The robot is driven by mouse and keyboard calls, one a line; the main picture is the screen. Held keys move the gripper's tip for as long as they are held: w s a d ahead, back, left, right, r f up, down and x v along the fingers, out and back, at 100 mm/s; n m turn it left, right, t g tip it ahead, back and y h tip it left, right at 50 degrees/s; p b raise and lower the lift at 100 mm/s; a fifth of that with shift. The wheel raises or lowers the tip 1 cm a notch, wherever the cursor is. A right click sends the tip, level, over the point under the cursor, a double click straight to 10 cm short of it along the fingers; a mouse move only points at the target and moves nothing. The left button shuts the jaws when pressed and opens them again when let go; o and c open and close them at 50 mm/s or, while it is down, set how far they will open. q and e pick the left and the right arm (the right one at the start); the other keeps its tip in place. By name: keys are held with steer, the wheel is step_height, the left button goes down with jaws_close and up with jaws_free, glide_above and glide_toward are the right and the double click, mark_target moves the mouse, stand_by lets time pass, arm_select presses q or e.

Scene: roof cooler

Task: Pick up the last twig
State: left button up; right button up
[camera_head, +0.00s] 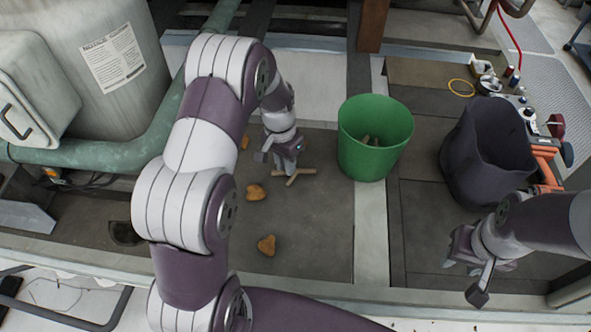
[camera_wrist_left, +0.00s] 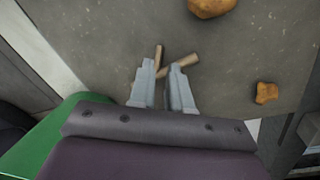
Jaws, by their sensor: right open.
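A light brown forked twig (camera_head: 300,172) lies on the dark floor panel, left of the green bin. My left gripper (camera_head: 287,165) points down right at it. In the left wrist view the twig (camera_wrist_left: 185,61) shows at the fingertips, and part of it lies between the two fingers (camera_wrist_left: 162,72). The fingers stand a little apart; whether they press on the twig cannot be told. My right gripper (camera_head: 467,272) is open and empty at the lower right. The green bin (camera_head: 362,165) holds several twig-like pieces (camera_head: 370,141).
A grey tank (camera_head: 90,60) and green pipe (camera_head: 110,155) are at the left.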

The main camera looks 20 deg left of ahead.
mark_target(289, 182)
arm_select(q)
steer(key=f, duration=0.1)
steer(key=f+p, duration=0.1)
steer(key=f, duration=0.3)
steer(key=shift+s+d+p, duration=0.1)
steer(key=shift+d+p, duration=0.25)
steer(key=shift+f, duration=0.3)
steer(key=shift+r, duration=0.1)
jaws_close()
